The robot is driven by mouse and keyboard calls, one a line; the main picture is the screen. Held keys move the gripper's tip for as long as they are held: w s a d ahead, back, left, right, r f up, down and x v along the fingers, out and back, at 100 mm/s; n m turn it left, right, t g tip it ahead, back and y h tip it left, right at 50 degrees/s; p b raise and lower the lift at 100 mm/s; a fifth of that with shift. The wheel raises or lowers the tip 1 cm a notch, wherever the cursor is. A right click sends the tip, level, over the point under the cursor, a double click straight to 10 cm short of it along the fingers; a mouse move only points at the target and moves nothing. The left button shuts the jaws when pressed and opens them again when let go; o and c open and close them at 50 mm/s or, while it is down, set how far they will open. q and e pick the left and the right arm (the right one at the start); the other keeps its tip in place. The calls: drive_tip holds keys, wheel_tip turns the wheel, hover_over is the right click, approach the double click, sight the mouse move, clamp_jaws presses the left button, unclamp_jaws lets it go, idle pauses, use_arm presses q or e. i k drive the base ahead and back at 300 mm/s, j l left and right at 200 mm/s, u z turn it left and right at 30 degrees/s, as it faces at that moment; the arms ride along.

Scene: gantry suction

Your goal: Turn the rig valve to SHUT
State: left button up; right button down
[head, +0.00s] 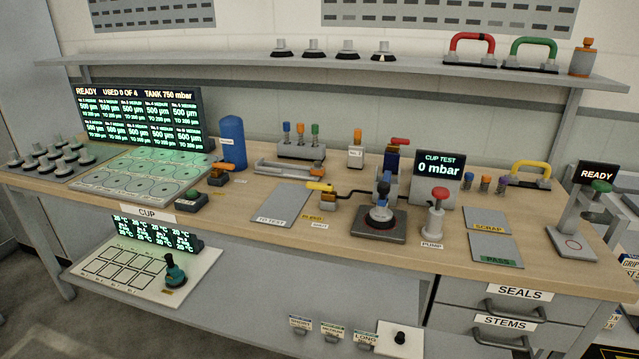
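The rig valve (328,200) stands on the bench left of the cup test rig. It has a tan body and a yellow lever (319,187) on top, pointing left from the body. A yellow BLEED label (312,218) and a white SHUT label (320,226) lie on the bench in front of it. I cannot tell which label the lever's position matches. A black hose runs right from the valve to the test rig (380,217), where a dark cup sits on a dark base. Neither of my grippers is in view.
The TO TEST plate (280,204) lies just left of the valve. The red-topped PUMP (436,212) and the CUP TEST display reading 0 mbar (438,177) stand to the right. A blue tank (232,143) stands behind left. Bench in front of the valve is clear.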

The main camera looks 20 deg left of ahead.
sight(310, 185)
drive_tip(key=i+j+u, duration=0.75)
drive_tip(key=i+l, duration=0.05)
drive_tip(key=i, duration=0.05)
